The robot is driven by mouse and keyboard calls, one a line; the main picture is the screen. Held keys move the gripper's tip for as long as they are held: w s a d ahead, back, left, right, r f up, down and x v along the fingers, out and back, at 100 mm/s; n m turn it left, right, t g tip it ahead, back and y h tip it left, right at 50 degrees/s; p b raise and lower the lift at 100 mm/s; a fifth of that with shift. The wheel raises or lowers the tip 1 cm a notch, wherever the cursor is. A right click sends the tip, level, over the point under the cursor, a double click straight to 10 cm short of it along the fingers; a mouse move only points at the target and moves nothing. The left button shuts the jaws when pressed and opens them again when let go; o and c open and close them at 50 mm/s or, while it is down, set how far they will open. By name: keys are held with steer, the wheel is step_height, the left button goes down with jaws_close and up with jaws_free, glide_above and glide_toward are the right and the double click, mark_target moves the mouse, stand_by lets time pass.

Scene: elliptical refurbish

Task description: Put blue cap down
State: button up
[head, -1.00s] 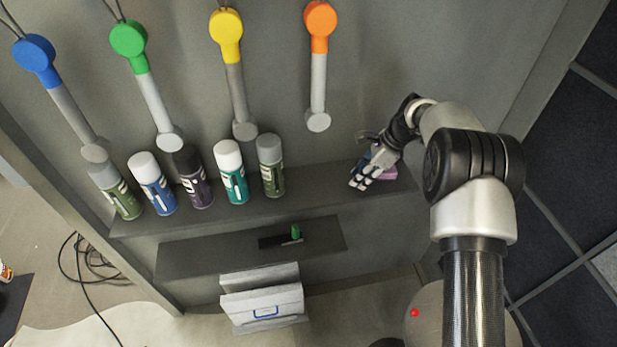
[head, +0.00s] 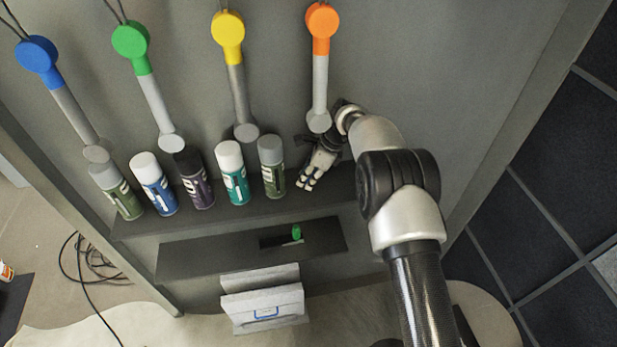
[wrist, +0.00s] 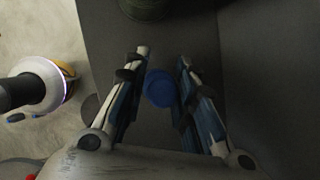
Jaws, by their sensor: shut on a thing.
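The blue cap (wrist: 161,88) is a small round blue disc between the two fingers of my gripper (wrist: 163,57) in the wrist view. My gripper is shut on it. In the head view my gripper (head: 307,183) is over the right part of the upper shelf (head: 335,200), just right of the rightmost spray can, fingers pointing down and left. The cap is hidden by the gripper there. I cannot tell whether the cap touches the shelf.
Several spray cans stand in a row on the shelf; the nearest is an olive one (head: 271,165), whose edge shows in the wrist view (wrist: 146,8). An orange-topped hanging device (head: 320,60) is above my gripper. A lower shelf (head: 200,258) holds a green item (head: 296,232).

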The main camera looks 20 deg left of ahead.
steer(key=shift+f, duration=0.25)
steer(key=shift+f, duration=0.1)
steer(key=shift+f, duration=0.15)
steer(key=o, duration=0.7)
steer(key=v, duration=1.2)
steer(key=shift+w+r+p, duration=0.1)
steer(key=shift+r+p, duration=0.15)
steer(key=shift+p, duration=0.1)
